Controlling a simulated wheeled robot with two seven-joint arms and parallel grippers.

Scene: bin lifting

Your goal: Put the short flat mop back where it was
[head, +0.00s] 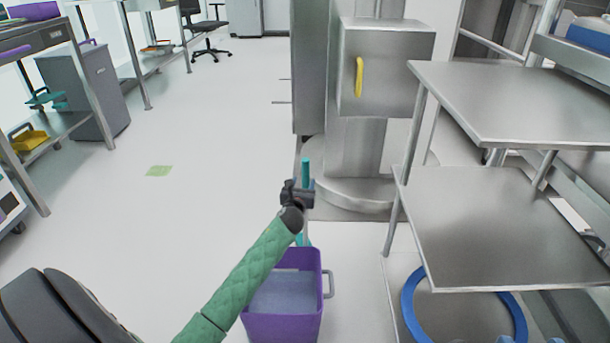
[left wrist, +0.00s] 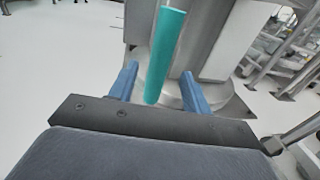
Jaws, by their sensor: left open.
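In the head view the teal handle of the short flat mop (head: 306,170) rises upright at the centre, behind my left gripper (head: 300,192). Its lower part shows just above the back rim of a purple bucket (head: 283,318); the mop's head is not visible. In the left wrist view the teal handle (left wrist: 165,50) lies between the two blue fingers of my open left gripper (left wrist: 158,85), with gaps on both sides. The handle's end is near the gripper's palm. I cannot tell any contact.
A steel two-level table (head: 480,215) stands on the right, with a blue ring (head: 407,300) below it. A steel column with a yellow-handled box (head: 385,70) stands behind the mop. The white floor on the left is clear around a green patch (head: 159,171).

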